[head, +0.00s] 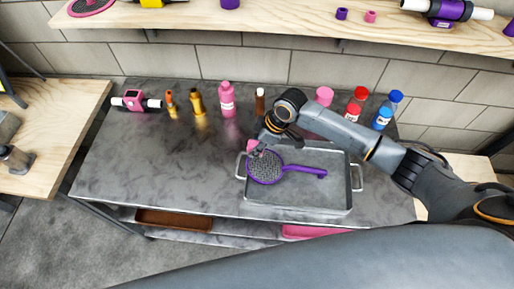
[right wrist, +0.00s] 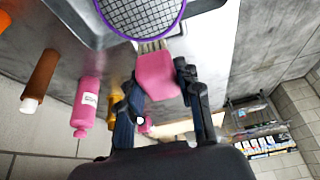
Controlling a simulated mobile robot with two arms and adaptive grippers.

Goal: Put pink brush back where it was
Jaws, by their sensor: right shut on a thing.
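My right gripper (head: 264,138) is shut on the pink brush (head: 253,147), over the left end of the metal tray (head: 335,199). In the right wrist view the brush (right wrist: 157,77) sits between the fingers, its pale bristles pointing at the purple-rimmed mesh filter (right wrist: 140,14). The bristles are at the mesh edge; I cannot tell if they touch it. In the head view the filter (head: 265,167) lies in the tray with its purple handle to the right. My left gripper is not in view.
Behind the tray stand a pink bottle (head: 227,99), a gold bottle (head: 197,102), a brown bottle (head: 260,102), red bottles (head: 353,110) and a blue bottle (head: 384,116). A pink device (head: 134,101) sits at left. The counter's left front is clear. A wooden shelf (head: 300,22) runs above.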

